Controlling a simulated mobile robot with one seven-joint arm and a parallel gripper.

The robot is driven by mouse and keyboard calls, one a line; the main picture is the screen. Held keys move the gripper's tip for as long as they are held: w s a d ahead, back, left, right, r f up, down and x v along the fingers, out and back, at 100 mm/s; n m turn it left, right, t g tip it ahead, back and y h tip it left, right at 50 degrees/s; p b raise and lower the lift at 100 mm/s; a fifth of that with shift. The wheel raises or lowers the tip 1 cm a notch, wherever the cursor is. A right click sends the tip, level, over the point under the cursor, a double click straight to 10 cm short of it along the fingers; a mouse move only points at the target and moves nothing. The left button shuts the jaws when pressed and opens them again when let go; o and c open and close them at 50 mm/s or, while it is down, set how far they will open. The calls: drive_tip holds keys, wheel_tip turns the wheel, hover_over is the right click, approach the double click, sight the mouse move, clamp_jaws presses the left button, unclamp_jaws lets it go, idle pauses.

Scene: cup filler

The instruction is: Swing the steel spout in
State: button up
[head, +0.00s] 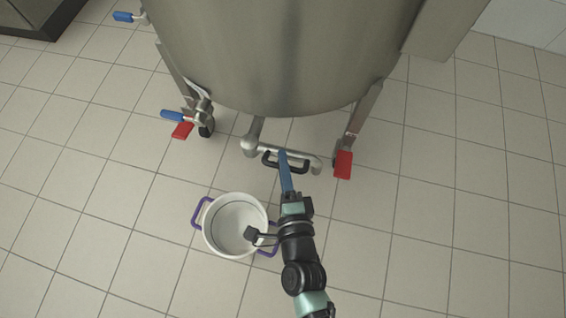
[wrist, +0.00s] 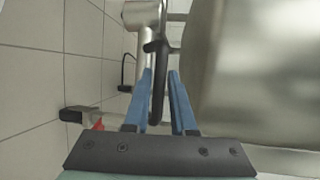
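The steel spout (head: 285,151) is a bent pipe under the front of the big steel tank. It comes down to a rounded elbow (head: 248,144) and runs to the right, roughly level. A black bar handle (head: 270,161) is fixed to it. My gripper (head: 283,157) reaches the handle from below, its long blue fingers pointing at the tank. In the wrist view my gripper (wrist: 160,76) has one blue finger on each side of the black handle (wrist: 158,88), closely spaced, and looks shut on it. The spout (wrist: 145,14) shows at the top there.
A white pot (head: 236,226) with purple handles stands on the tiled floor left of my arm, below the spout. The tank (head: 280,60) fills the top. Its legs have red feet (head: 343,165). A blue-handled valve (head: 175,116) is at left. The floor at right is clear.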

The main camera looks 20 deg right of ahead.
drive_tip(key=shift+o, duration=1.4)
drive_tip(key=shift+s, duration=0.1)
drive_tip(key=p+v, duration=0.4)
drive_tip(key=v, duration=0.9)
drive_tip(key=shift+p, duration=0.3)
